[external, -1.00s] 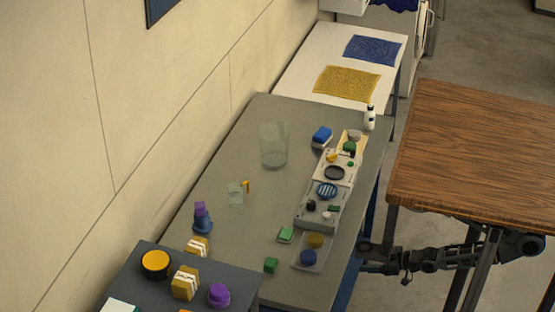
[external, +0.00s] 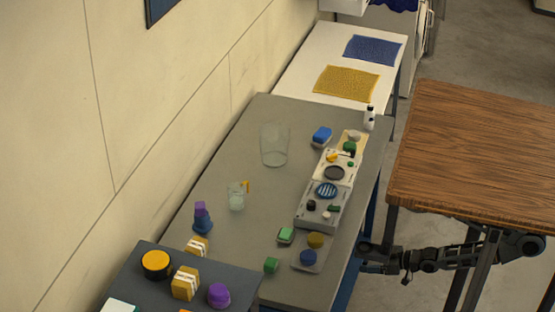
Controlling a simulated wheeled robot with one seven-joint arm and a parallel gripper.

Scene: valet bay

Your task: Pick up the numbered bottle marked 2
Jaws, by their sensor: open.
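A small white bottle (external: 369,119) with a dark cap stands upright at the far right corner of the grey table. Its number is too small to read, so I cannot tell whether it is the bottle marked 2. My gripper (external: 366,257) is low at the grey table's right edge, at the end of my arm, which reaches in from the right below the wooden table top. It is open, with nothing seen in it, and well apart from the bottle, which is farther back. Its fingers are small and dark here.
The grey table (external: 215,150) holds a large clear glass (external: 274,146), a small clear glass (external: 237,199), trays with small parts, and colored blocks. A wooden table (external: 470,150) overhangs my arm. A white table (external: 305,60) with a yellow cloth (external: 346,83) stands behind.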

